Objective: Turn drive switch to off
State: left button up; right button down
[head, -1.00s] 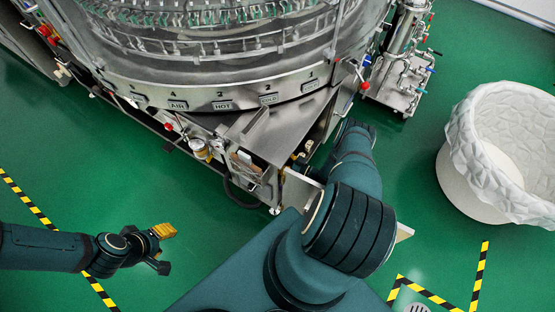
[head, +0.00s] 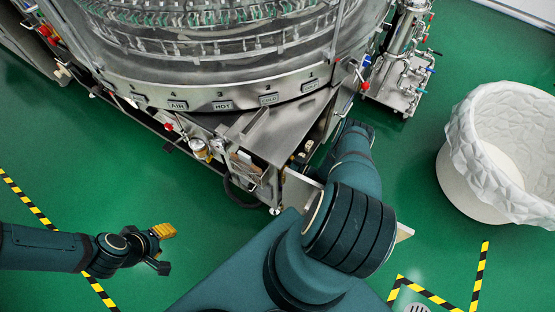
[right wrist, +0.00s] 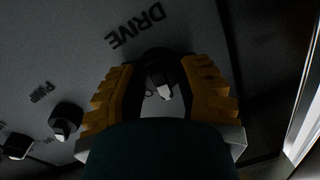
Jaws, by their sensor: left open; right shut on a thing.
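In the right wrist view, the drive switch (right wrist: 160,84) is a dark rotary knob with a pale pointer, below the upside-down word DRIVE on a dark panel (right wrist: 60,50). My right gripper (right wrist: 163,88) has its yellow fingers on either side of this knob and is shut on it. The switch's exact setting is hard to read in the dim light. In the head view, my left gripper (head: 164,250) is open and empty over the green floor at the lower left. My right gripper is hidden in the head view, beyond my right arm beside the machine.
Other dark knobs (right wrist: 66,120) sit left of the drive switch on the panel. The large round steel washer (head: 215,80) fills the top of the head view. A white lined bin (head: 465,165) stands at the right.

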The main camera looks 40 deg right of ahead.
jog(key=n, duration=0.5)
jog(key=shift+w+r, duration=0.1)
jog(key=shift+n+g+h, duration=0.3)
jog(key=shift+n, duration=2.3)
jog(key=c, duration=0.5)
grip_release()
